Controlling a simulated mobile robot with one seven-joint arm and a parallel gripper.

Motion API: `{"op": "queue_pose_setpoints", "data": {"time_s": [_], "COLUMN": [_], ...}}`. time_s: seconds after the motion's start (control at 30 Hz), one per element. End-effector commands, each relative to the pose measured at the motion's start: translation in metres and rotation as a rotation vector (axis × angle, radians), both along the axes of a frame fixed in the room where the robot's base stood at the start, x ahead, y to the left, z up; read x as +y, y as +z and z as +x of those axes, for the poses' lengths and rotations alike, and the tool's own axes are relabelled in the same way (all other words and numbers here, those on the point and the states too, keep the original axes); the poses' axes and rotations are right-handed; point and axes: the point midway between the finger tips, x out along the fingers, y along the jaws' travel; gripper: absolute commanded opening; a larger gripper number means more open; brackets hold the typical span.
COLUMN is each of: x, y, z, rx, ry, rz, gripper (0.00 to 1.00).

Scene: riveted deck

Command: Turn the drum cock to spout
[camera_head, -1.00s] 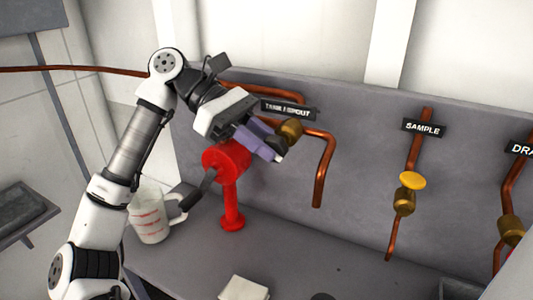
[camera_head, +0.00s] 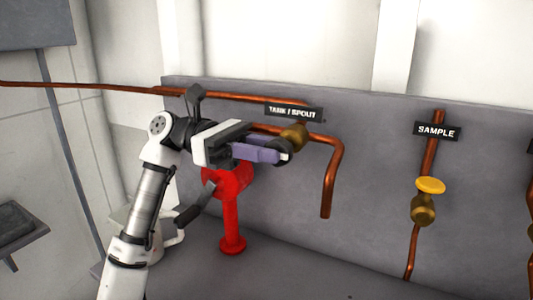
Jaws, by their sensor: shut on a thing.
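A brass cock (camera_head: 295,135) sits on the copper pipe just below the sign (camera_head: 293,113), which seems to read TANK / SPOUT. A bent copper spout pipe (camera_head: 329,185) runs right from it and turns down. My gripper (camera_head: 284,154), with purple fingers, reaches in from the left in front of the cock. It is shut on the cock's dark handle (camera_head: 285,146), mostly hidden by the fingers. Which way the handle points cannot be told.
A red pump-like body on a post (camera_head: 232,225), with a dark lever (camera_head: 195,209), stands below my gripper. A white jug (camera_head: 128,218) is partly behind my arm. A SAMPLE cock with a yellow knob (camera_head: 430,185) is at the right.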

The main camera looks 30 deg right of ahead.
Motion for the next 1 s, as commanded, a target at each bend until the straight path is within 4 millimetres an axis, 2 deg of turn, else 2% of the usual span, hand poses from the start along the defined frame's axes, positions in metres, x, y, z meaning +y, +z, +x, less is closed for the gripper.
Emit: {"op": "queue_pose_setpoints", "data": {"time_s": [0.3,0.33,0.5,0.83,1.0], "x": [0.000,0.000,0.000,0.002,0.013], "y": [-0.001,-0.001,-0.001,-0.001,-0.001], "z": [0.000,0.000,0.000,0.003,0.024], "rx": [0.000,0.000,0.000,0.000,0.002], "ry": [-0.002,-0.002,-0.002,-0.001,0.002], "rz": [0.001,0.001,0.001,0.000,0.000], "gripper": [0.01,0.26,0.45,0.45,0.45]}}
